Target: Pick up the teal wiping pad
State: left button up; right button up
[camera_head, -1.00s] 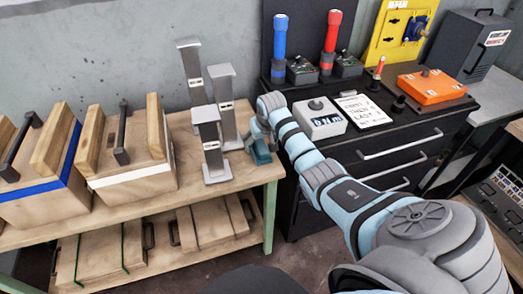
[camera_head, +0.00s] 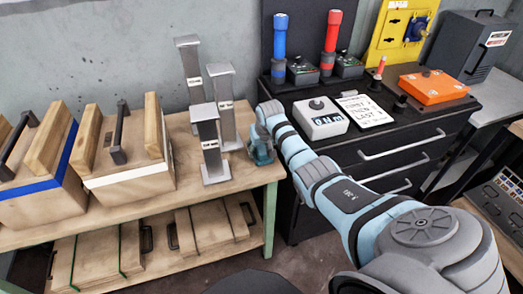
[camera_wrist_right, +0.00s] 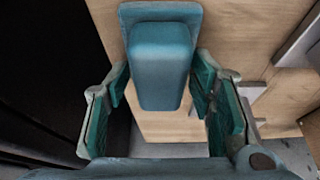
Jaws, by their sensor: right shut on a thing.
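The teal wiping pad (camera_wrist_right: 161,68) is a blue-teal block with a rounded grip on a wider flat base, seen close in the right wrist view. My right gripper (camera_wrist_right: 162,75) has its two teal fingers on either side of the grip and is shut on it. In the head view the right gripper (camera_head: 260,140) is at the right end of the wooden bench, with the pad (camera_head: 262,156) partly hidden under it. I cannot tell whether the pad touches the bench top. My left gripper is not in view.
Grey metal posts (camera_head: 208,140) stand close left of the gripper on the bench (camera_head: 230,186). Wooden boxes (camera_head: 125,180) stand further left. A black cabinet (camera_head: 345,150) with a grey meter (camera_head: 320,118) and an orange box (camera_head: 432,86) is on the right.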

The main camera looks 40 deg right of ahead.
jog(key=shift+r, duration=0.55)
notch_tip(320, 180, up, 19)
jog(key=p, duration=0.4)
jog(key=shift+p, duration=0.3)
